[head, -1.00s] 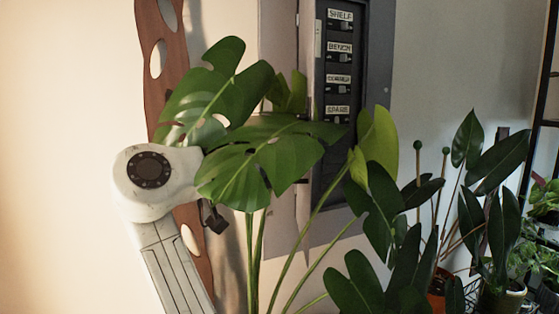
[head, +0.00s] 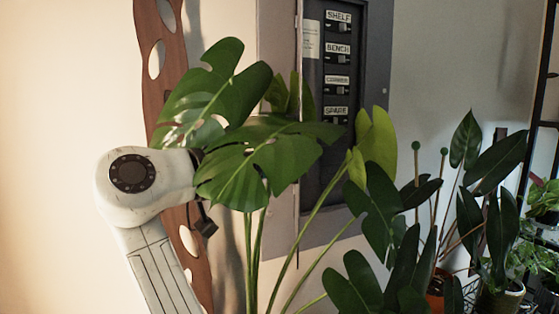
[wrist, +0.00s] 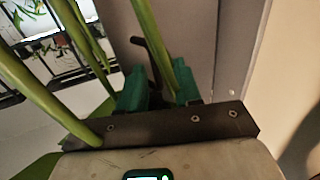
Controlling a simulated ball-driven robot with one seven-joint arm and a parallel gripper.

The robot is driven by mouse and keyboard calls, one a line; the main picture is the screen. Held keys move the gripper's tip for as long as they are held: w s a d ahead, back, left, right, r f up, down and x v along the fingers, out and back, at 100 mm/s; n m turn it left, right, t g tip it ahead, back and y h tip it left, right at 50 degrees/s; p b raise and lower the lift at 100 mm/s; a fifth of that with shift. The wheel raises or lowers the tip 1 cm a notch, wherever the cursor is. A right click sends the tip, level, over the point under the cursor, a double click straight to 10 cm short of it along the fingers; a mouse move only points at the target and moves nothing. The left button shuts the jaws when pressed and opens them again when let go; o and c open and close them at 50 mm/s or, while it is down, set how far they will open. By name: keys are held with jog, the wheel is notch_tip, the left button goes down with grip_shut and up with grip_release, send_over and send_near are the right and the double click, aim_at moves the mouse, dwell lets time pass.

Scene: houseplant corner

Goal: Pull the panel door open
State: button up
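The grey panel door (head: 277,40) stands open at the left of the dark breaker panel (head: 338,75), whose labelled switches show. The door's grey face (wrist: 185,30) also fills the upper middle of the wrist view. A dark handle (wrist: 152,55) stands out from it and runs down between the green fingers of my gripper (wrist: 160,92). The fingers appear shut on the handle, though a plant stem partly covers the contact. In the head view monstera leaves hide my gripper and the handle.
A large monstera (head: 245,165) stands in front of the door and my forearm, its stems crossing close to my gripper. More potted plants (head: 480,230) stand at the right. A brown wooden strip with oval holes (head: 165,90) is behind my arm.

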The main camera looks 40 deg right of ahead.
jog(key=a, duration=0.9)
jog(key=shift+s+a+b, duration=0.25)
jog(key=shift+b, duration=0.1)
